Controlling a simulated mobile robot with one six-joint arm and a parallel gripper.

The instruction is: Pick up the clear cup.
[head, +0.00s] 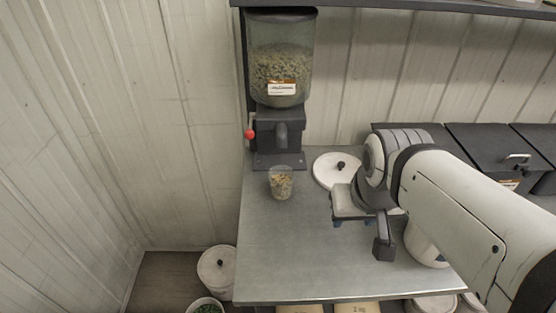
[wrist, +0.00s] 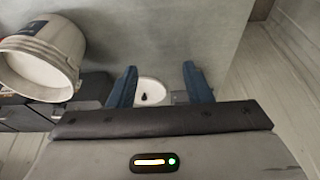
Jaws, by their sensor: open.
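The clear cup (head: 281,183) stands upright on the metal bench (head: 290,265), just in front of the seed dispenser. It holds light brown seeds in its lower part. My gripper (head: 353,223) is over the bench, to the right of the cup and nearer the front, apart from it. In the wrist view its two blue fingers (wrist: 160,82) are spread with nothing held between them. I cannot make out the cup in the wrist view.
The seed dispenser (head: 280,75) with a red knob stands behind the cup. A white lid (head: 336,170) with a black knob lies right of it. A white bucket (wrist: 40,57) shows beside my gripper. Dark bins (head: 485,148) line the back right. Bench front-left is clear.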

